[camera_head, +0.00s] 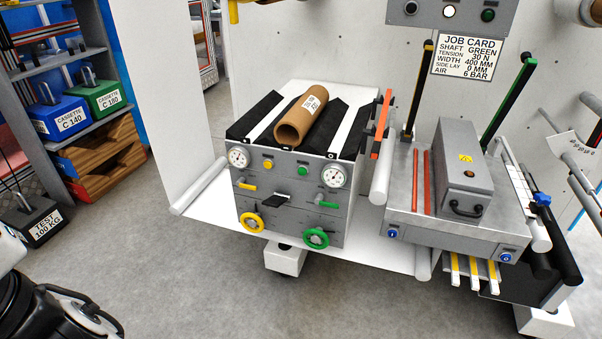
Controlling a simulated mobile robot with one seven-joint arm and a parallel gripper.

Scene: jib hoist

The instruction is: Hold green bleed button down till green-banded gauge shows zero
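A green button (303,171) sits on the upper front of the grey control box, left of the right-hand round gauge (334,176). A second gauge (239,157) is at the box's upper left, beside a yellow button (267,164). Both gauges have white dials; their needle readings and any coloured bands are too small to tell. A green lever (327,204) and a green handwheel (316,238) are below the right gauge. No gripper fingers show, and nothing touches the green button. Dark and white parts at the lower left edge appear to be my arm.
A yellow lever (247,186) and yellow handwheel (252,222) are on the box's left. A cardboard tube (302,116) lies on top. A grey machine (455,215) stands right, under a job card (467,57). Shelves (70,60) and a test weight (36,222) are left. Floor in front is clear.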

